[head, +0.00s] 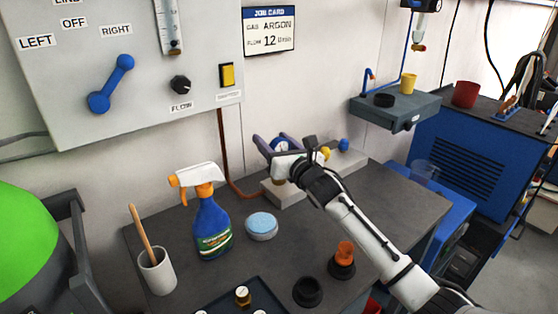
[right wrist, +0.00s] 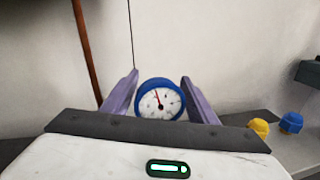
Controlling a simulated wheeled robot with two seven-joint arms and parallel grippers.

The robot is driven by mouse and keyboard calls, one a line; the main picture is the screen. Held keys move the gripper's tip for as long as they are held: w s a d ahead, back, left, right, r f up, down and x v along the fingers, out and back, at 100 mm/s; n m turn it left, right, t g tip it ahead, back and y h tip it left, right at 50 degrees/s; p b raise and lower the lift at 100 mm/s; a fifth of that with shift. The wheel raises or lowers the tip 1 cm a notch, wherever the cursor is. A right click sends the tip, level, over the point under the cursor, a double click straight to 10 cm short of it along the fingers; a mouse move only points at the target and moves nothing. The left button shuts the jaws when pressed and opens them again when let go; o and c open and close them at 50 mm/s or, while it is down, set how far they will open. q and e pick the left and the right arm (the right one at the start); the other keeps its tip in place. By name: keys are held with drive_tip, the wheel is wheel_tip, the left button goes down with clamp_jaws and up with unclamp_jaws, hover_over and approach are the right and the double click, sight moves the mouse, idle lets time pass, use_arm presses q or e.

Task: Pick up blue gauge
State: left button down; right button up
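The blue gauge (right wrist: 159,100) has a blue rim and a white dial with a needle. In the right wrist view it shows between the two purple fingers of my right gripper (right wrist: 159,80). In the head view the gauge (head: 281,146) is at the back of the bench, partly hidden by my right gripper (head: 285,143). The fingers are apart, one on either side of the gauge, and a gap shows beside it in the head view. The gauge's lower part is hidden behind the gripper body. My left gripper is not in view.
A spray bottle (head: 211,225), a round blue-topped tin (head: 261,226) and a brush cup (head: 157,271) stand left of my arm. An orange-topped item (head: 344,257) stands close beside my forearm.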

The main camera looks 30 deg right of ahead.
drive_tip(key=c, duration=0.7)
drive_tip(key=shift+r, duration=0.1)
drive_tip(key=shift+c, duration=1.3)
